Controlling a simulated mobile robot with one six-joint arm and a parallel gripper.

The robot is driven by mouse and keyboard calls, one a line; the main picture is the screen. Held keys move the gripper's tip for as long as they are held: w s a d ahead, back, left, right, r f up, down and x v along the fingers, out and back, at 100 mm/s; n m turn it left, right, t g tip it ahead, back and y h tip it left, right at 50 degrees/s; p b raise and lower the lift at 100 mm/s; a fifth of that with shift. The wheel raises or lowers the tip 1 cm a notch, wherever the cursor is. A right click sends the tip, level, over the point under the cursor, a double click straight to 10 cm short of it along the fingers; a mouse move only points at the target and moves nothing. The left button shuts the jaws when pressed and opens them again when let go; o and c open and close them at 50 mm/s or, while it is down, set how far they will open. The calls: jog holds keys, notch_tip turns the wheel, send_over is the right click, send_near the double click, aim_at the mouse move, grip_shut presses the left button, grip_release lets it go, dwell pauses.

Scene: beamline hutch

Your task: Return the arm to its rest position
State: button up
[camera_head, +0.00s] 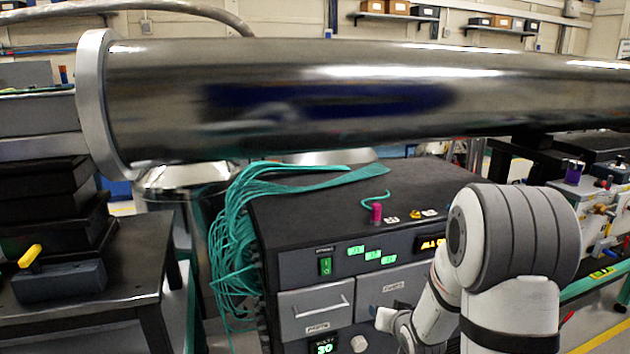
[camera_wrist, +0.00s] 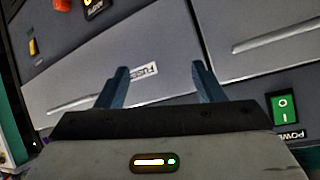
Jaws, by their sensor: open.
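My white and grey arm stands at the right of the head view, bent down in front of a dark control cabinet (camera_head: 300,206). My gripper (camera_wrist: 162,82) shows in the wrist view with its two blue-grey fingers apart and nothing between them. The fingers point at the cabinet's front, over a drawer face with a label reading FUSES (camera_wrist: 143,74). In the head view the gripper is small and partly hidden at the lower middle right, close to the drawers. I cannot tell whether the fingertips touch the cabinet.
A large steel pipe (camera_head: 350,95) crosses above the cabinet. Teal cables (camera_head: 232,235) hang down its left side. A green power switch (camera_head: 325,266) and a drawer (camera_head: 315,312) are on its front. A dark bench (camera_head: 130,255) stands left; a bench with equipment (camera_head: 600,205) stands right.

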jog(key=s+r+g+h+p, duration=0.1)
jog(key=s+r+g+p, duration=0.1)
jog(key=s+r+p, duration=0.6)
jog(key=s+r+g+h+p, duration=0.1)
jog(key=s+r+g+p, duration=0.3)
jog(key=r, duration=0.8)
jog(key=s+a+r+n+g+p, duration=0.1)
jog(key=s+r+p, duration=0.1)
jog(key=s+r, duration=0.3)
jog(key=s+a+r+n+g+y+p, duration=0.1)
jog(key=s+r, duration=0.5)
jog(key=s, duration=0.6)
jog(key=shift+s+a+g+p, duration=0.35)
jog(key=shift+a+g+p, duration=0.15)
jog(key=shift+a+p, duration=0.3)
